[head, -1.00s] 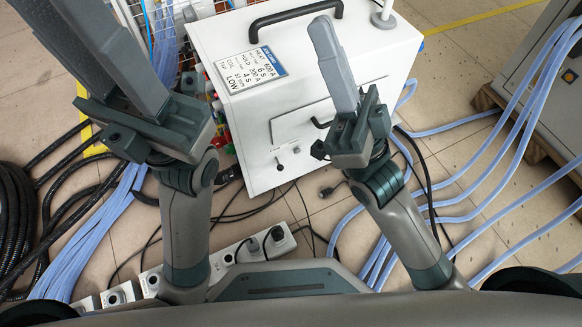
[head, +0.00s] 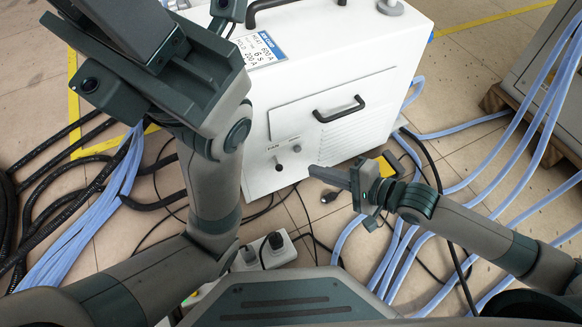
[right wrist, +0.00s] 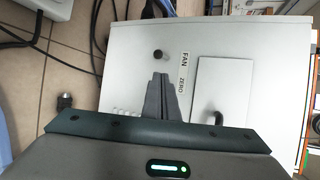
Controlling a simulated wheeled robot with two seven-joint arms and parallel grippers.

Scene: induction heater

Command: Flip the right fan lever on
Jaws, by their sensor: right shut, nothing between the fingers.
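The white heater box (head: 335,150) stands in the middle of the head view, with a FAN label (head: 273,148) on its front panel. A left lever (head: 279,166) sits just below this label. In the right wrist view the left lever (right wrist: 158,54) shows beyond the shut fingers (right wrist: 161,76). The fingers hide the right lever there; contact cannot be told. My left gripper (head: 130,22) is raised at upper left, its tips cut off.
A black drawer-like handle (head: 338,110) is on a panel right of the levers. Blue hoses (head: 500,130) run over the floor on the right, and black cables (head: 60,170) on the left. A power strip (head: 268,250) lies in front of the box.

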